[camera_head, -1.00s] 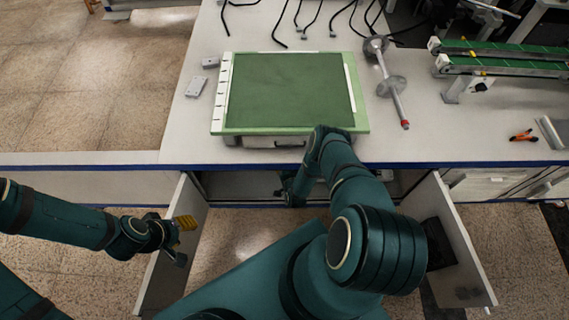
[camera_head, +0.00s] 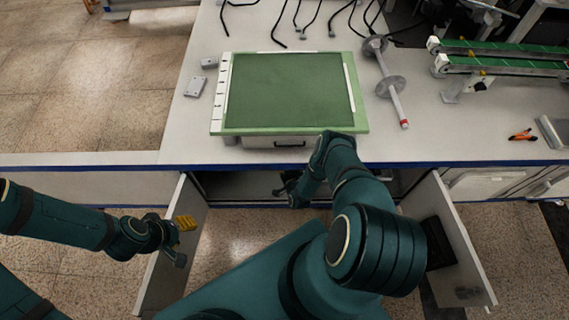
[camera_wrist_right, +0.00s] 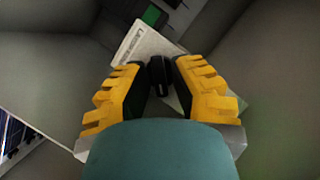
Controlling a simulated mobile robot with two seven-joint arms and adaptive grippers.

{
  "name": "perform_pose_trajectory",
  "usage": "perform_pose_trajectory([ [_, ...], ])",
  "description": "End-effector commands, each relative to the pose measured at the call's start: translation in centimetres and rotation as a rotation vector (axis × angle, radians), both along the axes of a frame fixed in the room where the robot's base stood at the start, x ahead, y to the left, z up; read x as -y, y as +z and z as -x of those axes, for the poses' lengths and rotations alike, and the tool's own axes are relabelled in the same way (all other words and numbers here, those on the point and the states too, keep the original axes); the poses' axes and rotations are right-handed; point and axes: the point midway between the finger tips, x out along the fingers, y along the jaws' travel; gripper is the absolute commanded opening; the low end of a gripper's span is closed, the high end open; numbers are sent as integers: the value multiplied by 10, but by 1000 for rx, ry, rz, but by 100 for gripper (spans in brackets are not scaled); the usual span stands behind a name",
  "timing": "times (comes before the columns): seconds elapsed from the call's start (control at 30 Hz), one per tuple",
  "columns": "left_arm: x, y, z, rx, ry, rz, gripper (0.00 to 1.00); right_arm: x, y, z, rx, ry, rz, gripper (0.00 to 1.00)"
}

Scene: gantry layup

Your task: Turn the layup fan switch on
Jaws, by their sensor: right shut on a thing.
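In the right wrist view a black rotary switch knob (camera_wrist_right: 160,72) stands on a pale plate (camera_wrist_right: 143,44) with a printed label too blurred to read fully. My right gripper (camera_wrist_right: 161,77) has its yellow fingers closed on either side of the knob. Which position the switch is in I cannot tell. In the head view my right arm reaches down into the open cabinet (camera_head: 232,186) under the bench, and the fingers and switch are hidden there. My left gripper (camera_head: 184,240) is open and empty, beside the left cabinet door.
The left cabinet door (camera_head: 168,262) and right cabinet door (camera_head: 462,250) stand open on both sides of my right arm. The bench edge (camera_head: 250,168) lies above the cabinet. A green mat board (camera_head: 290,90) lies on the bench. A green block (camera_wrist_right: 152,15) shows beyond the plate.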

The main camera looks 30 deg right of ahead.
Motion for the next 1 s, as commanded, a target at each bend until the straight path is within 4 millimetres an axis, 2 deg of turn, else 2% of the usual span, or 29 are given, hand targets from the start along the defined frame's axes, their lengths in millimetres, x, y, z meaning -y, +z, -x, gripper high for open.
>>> perform_pose_trajectory([
  [0.03, 0, 0, 0, 0, 0, 0, 47, 2, 2, -3, 6, -1, 3, 30],
  [0.07, 0, 0, 0, 0, 0, 0, 47, 1, 2, -3, 6, -1, 3, 40],
  [0.67, 0, 0, 0, 0, 0, 0, 47, 0, 1, -1, -15, 1, 26, 40],
  [1.0, 0, 0, 0, 0, 0, 0, 47, -2, 2, -2, -176, 2, 288, 40],
])
